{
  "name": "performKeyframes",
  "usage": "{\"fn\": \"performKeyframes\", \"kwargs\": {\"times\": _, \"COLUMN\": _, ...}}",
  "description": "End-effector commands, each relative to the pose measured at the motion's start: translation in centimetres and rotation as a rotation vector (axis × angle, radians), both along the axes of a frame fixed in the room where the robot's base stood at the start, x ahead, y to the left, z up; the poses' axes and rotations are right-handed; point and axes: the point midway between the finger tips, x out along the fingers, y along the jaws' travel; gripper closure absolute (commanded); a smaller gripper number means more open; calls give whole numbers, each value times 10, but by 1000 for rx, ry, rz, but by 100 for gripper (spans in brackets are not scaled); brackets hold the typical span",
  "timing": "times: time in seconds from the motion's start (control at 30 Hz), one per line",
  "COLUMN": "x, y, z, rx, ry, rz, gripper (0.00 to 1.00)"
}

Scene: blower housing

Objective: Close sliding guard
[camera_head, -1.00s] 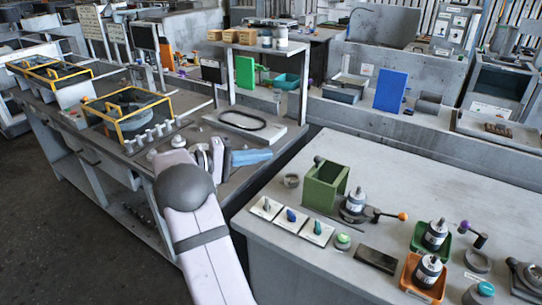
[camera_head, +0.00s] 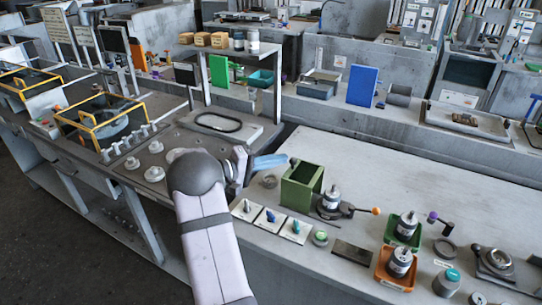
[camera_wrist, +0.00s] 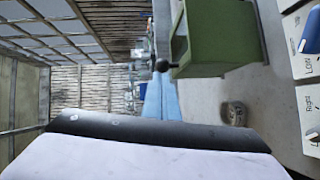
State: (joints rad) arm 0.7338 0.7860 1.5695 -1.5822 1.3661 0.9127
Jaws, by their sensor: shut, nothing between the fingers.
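A green open-topped box (camera_head: 302,186) stands at the left end of the right-hand bench, with a dark ball knob (camera_head: 294,162) on a short stem at its upper left. I cannot tell for sure whether this is the sliding guard. In the wrist view the green box (camera_wrist: 222,38) fills the upper middle, and its black knob (camera_wrist: 162,66) sits just beyond my fingertips. My gripper (camera_head: 284,158) has blue fingers, is shut and empty, and points at the knob. In the wrist view my gripper (camera_wrist: 161,82) seems very near the knob; contact is unclear.
Three white cards (camera_head: 270,218) lie in front of the green box. A small grey ring (camera_head: 269,181) lies left of it. Yellow-framed guards (camera_head: 100,117) are on the left bench. The bench's back middle is clear.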

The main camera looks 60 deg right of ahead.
Motion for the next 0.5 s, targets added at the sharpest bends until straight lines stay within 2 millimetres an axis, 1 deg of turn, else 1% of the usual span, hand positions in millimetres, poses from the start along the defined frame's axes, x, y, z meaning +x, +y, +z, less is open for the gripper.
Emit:
{"fn": "performKeyframes", "kwargs": {"times": 0.37, "x": -1, "y": 0, "z": 0, "rx": 0, "ry": 0, "rz": 0, "gripper": 100}}
{"fn": "performKeyframes", "kwargs": {"times": 0.5, "x": -12, "y": -1, "z": -3, "rx": -2, "ry": -1, "rz": -1, "gripper": 100}}
